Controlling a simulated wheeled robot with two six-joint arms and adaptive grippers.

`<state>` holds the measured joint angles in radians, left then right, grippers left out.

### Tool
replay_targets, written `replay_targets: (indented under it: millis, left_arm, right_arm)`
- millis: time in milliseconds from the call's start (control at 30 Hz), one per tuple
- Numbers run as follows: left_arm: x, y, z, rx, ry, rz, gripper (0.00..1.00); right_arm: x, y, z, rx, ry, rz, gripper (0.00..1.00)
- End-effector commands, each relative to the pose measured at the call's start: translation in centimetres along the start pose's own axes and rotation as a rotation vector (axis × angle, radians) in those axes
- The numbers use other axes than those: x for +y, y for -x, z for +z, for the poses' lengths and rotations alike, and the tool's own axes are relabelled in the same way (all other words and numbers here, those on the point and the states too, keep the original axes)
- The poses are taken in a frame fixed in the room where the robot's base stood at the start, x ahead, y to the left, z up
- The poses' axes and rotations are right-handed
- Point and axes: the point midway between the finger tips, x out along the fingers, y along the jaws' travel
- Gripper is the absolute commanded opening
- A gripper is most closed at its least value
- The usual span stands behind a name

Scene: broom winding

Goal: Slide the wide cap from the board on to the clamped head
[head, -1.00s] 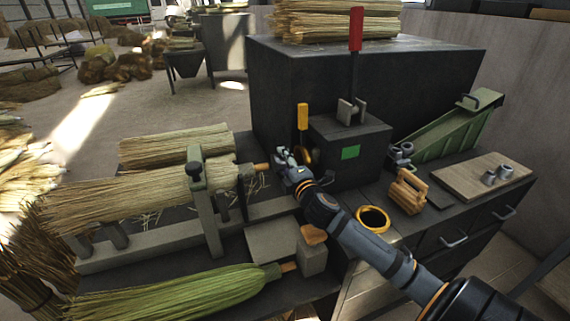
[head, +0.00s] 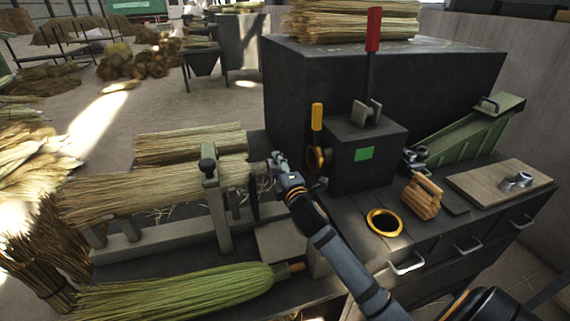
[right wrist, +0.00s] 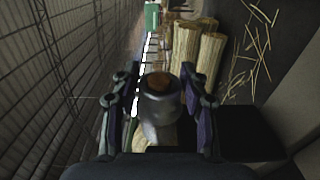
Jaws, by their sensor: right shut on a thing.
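The clamped head (head: 180,182) is a pale straw bundle lying level in the grey clamp (head: 218,212) at left. My right gripper (head: 277,162) is at its right end and hides the wooden stub in the head view. In the right wrist view, the gripper (right wrist: 160,95) is shut on a grey metal cap (right wrist: 160,108). Brown wood (right wrist: 158,82) shows within the cap's opening; I cannot tell how far the cap is over the stub.
A black machine box (head: 365,158) with a red lever (head: 373,30) stands just right of the gripper. A yellow ring (head: 384,222) and a wooden block piece (head: 422,195) are on the bench. A green broom head (head: 190,290) lies in front.

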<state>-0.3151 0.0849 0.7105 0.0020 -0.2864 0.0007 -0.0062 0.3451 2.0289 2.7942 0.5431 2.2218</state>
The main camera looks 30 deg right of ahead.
Motion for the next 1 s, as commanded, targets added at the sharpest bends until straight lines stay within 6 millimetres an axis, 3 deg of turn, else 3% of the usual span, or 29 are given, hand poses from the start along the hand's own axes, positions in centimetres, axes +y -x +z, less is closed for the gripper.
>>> replay_targets:
  millis: [400,1000]
  left_arm:
    - [0.3,0.3,0.9,-0.001,0.001,0.004,0.00]
    - [0.4,0.3,1.6,-0.008,0.002,0.005,0.00]
  right_arm:
    - [0.1,-0.1,-2.4,0.000,-0.002,0.000,0.28]
    - [0.1,-0.1,-2.6,0.001,0.000,0.001,0.28]
